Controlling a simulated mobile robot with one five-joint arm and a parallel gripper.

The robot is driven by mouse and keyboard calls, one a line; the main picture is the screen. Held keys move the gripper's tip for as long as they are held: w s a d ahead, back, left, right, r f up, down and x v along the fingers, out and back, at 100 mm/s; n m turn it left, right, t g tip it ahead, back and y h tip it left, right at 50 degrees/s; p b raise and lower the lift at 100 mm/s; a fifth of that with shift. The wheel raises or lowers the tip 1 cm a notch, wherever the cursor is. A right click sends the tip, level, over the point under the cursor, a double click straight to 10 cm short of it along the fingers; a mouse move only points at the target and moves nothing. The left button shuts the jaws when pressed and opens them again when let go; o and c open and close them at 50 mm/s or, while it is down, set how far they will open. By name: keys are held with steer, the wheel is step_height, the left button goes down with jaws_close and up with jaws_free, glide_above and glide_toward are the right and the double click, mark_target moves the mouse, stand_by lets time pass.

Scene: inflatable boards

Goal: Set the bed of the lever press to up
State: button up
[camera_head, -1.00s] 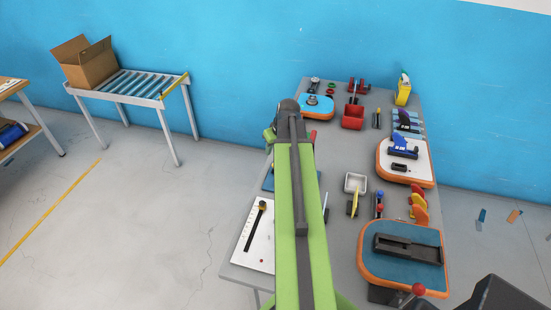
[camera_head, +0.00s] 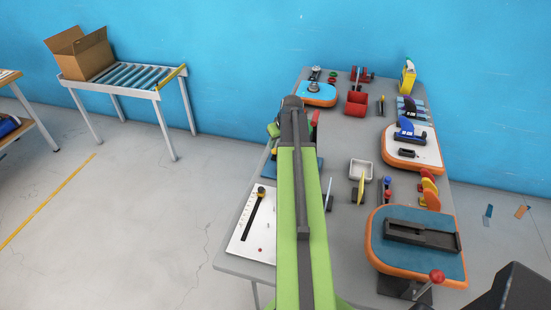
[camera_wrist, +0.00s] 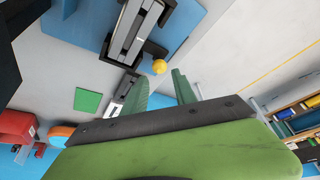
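In the wrist view a long grey-and-black device (camera_wrist: 128,35) with a yellow ball knob (camera_wrist: 159,66) lies on a blue board (camera_wrist: 190,25); it looks like the lever press, though I cannot be sure. My gripper (camera_wrist: 160,77) has its two green fingers apart, with nothing seen between them. The knob appears just beyond the fingertips, in line with the gap; I cannot tell the distance. In the head view my green arm reaches over the table and hides my gripper and most of a blue board (camera_head: 268,172) on the table's left side.
The grey table (camera_head: 335,150) carries an orange-edged blue board (camera_head: 455,262) with a red ball lever (camera_head: 436,276), a white board (camera_head: 425,150), a white slotted panel (camera_head: 245,240) and a small white tray (camera_head: 361,169). A roller conveyor (camera_head: 125,82) with a cardboard box (camera_head: 82,55) stands left; floor between is clear.

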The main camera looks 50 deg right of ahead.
mark_target(275, 149)
steer(key=b+x, duration=0.3)
steer(key=x, duration=0.2)
steer(key=shift+w+f+b, duration=0.1)
steer(key=shift+f+b, duration=0.25)
steer(key=shift+r, duration=0.1)
steer(key=shift+c, duration=0.4)
jaws_close()
stand_by(0.4)
